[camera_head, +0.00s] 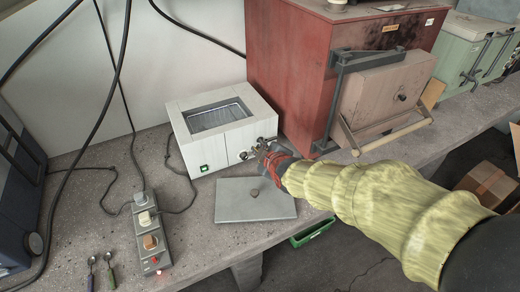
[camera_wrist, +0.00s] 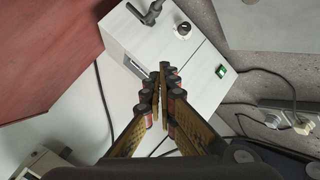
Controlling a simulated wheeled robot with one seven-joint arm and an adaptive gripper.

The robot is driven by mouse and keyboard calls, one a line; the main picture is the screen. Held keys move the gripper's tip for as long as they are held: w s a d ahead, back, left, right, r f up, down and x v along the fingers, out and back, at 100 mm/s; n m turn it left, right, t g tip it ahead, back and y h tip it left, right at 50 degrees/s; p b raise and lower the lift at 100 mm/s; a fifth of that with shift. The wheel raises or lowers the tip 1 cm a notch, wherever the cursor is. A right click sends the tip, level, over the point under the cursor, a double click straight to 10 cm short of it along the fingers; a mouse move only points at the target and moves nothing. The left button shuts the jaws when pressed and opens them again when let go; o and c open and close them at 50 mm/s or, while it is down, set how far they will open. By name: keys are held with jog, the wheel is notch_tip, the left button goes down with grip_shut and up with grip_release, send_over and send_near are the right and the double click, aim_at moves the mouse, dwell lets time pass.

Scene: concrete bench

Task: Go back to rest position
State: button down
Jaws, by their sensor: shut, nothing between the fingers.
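My gripper (camera_head: 268,152) is at the front right of the white box-shaped bath (camera_head: 215,125), close to its control knob and taps. My arm, in a yellow-green sleeve, reaches in from the lower right. In the wrist view my gripper's fingers (camera_wrist: 163,75) are closed together with nothing between them. The white bath (camera_wrist: 135,40) lies beyond the fingertips there, with its dark knob, green switch and a grey tap showing. I cannot tell whether the gripper touches the bath.
A grey lid plate (camera_head: 240,207) with a knob lies on the bench (camera_head: 190,240) in front of the bath. A red furnace (camera_head: 285,60) stands right behind my gripper. A power strip (camera_head: 151,240), cables and two small spoon-like tools (camera_head: 108,265) are at the left.

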jog(key=s+d+f+m+g+h, duration=0.1)
jog(key=s+d+f+m+g, duration=0.15)
jog(key=s, duration=0.35)
jog(key=s+d+f+m+g+h, duration=0.1)
jog(key=s+d+f+m+g, duration=0.1)
jog(key=s+f+m+g, duration=0.3)
jog(key=s+d+r+m+t+p, duration=0.1)
jog(key=s+d+r+m+p, duration=0.1)
jog(key=s+d+r, duration=0.4)
jog(key=s+d+r+m+t+h+p, duration=0.1)
jog(key=s+d+r+m, duration=0.2)
jog(key=s+r, duration=1)
jog(key=d, duration=0.3)
jog(key=shift+s+r+m+p, duration=0.2)
jog(key=shift+r+m+p, duration=0.1)
jog(key=shift+m+p, duration=0.1)
jog(key=shift+w, duration=0.1)
